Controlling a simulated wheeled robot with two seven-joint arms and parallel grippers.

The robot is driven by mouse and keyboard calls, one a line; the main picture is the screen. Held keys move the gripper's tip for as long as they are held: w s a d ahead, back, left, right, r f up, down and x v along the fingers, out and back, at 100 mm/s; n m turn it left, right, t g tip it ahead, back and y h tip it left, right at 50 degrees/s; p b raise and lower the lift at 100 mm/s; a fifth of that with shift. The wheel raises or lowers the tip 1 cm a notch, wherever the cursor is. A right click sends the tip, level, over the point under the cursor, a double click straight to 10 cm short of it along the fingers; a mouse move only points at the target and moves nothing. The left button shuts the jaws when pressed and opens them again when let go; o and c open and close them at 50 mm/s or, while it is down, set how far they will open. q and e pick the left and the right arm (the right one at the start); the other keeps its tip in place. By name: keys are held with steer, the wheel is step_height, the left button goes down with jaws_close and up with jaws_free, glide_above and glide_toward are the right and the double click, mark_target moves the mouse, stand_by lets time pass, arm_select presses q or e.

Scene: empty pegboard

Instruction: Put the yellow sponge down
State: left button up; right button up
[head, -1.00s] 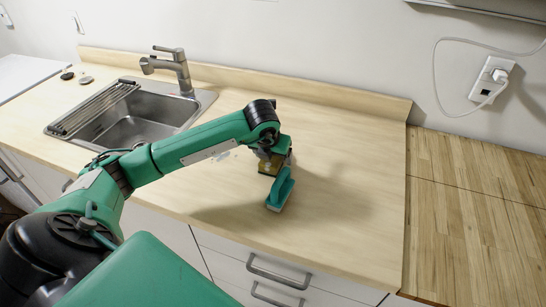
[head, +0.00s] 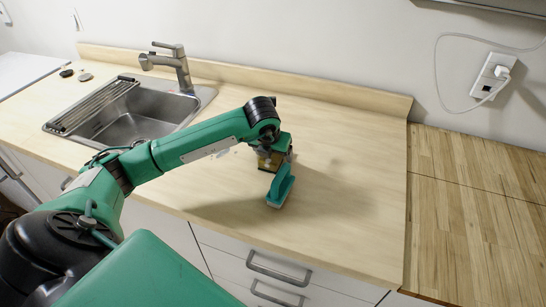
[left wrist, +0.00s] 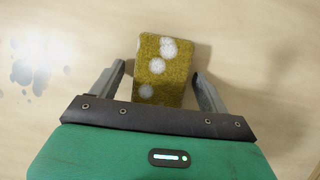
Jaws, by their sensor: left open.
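The yellow sponge (left wrist: 166,72), with pale round spots, lies on the light wooden counter in the left wrist view. My left gripper (left wrist: 165,88) is open, with one finger on each side of the sponge and a gap at both sides. In the head view, the left gripper (head: 272,160) is low over the counter, and a little of the sponge shows under it, mostly hidden. My right gripper is not in view.
The counter (head: 340,150) is clear to the right of the gripper. A steel sink (head: 140,115) with a faucet (head: 178,68) is at the left. Pale wet-looking spots (left wrist: 30,65) lie left of the gripper. A butcher-block surface (head: 470,200) is at the far right.

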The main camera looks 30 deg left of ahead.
arm_select(q)
steer(key=c, duration=1.1)
steer(key=shift+r, duration=0.1)
